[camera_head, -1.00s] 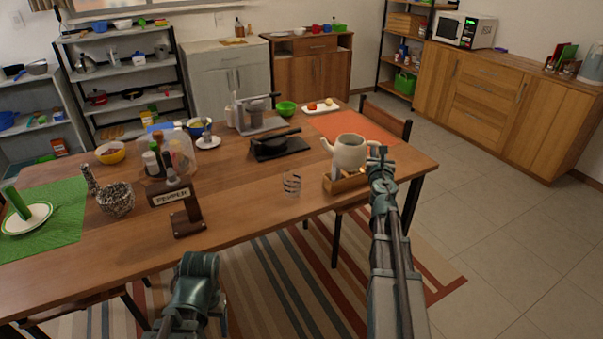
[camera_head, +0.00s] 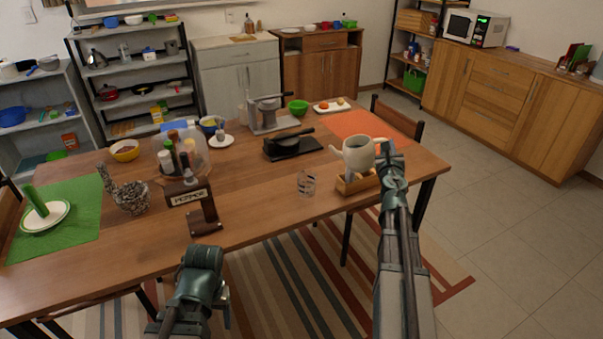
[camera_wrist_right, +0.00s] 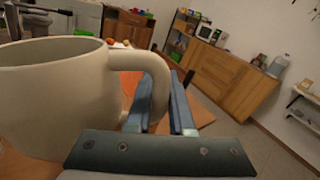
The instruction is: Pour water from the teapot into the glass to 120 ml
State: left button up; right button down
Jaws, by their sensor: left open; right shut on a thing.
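The cream teapot (camera_head: 358,153) is at the right of the table, above a small wooden box, with its spout toward the left. Its body and handle fill the left of the right wrist view (camera_wrist_right: 55,95). My right gripper (camera_head: 388,152) is shut on the teapot's handle (camera_wrist_right: 158,85). I cannot tell whether the teapot is clear of the box. The clear glass (camera_head: 306,184) with dark markings stands upright on the table, left of the teapot and apart from the spout. Its content is too small to tell. My left gripper (camera_head: 222,300) is open and empty in front of the table.
The wooden box (camera_head: 352,184) sits below the teapot. A green mat (camera_head: 75,215) with a plate is at the far left. Table around the glass is clear.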

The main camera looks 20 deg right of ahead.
pick_arm(q)
jog(key=shift+r, duration=0.2)
pick_arm(e)
jog(key=shift+a+r, duration=0.1)
jog(key=shift+r, duration=0.1)
pick_arm(q)
jog(key=shift+w+a+r, duration=0.15)
jog(key=shift+a, duration=0.1)
pick_arm(e)
jog(key=shift+w+a+r+n, duration=0.15)
jog(key=shift+a+n, duration=0.05)
jog(key=shift+n, duration=0.2)
pick_arm(q)
jog(key=shift+w+a+r+p, duration=0.25)
jog(key=shift+a+r+p, duration=0.2)
jog(key=shift+a+p, duration=0.2)
pick_arm(e)
jog(key=shift+w+a+r+n, duration=0.35)
jog(key=shift+a+r+n, duration=0.1)
jog(key=shift+a+n, duration=0.2)
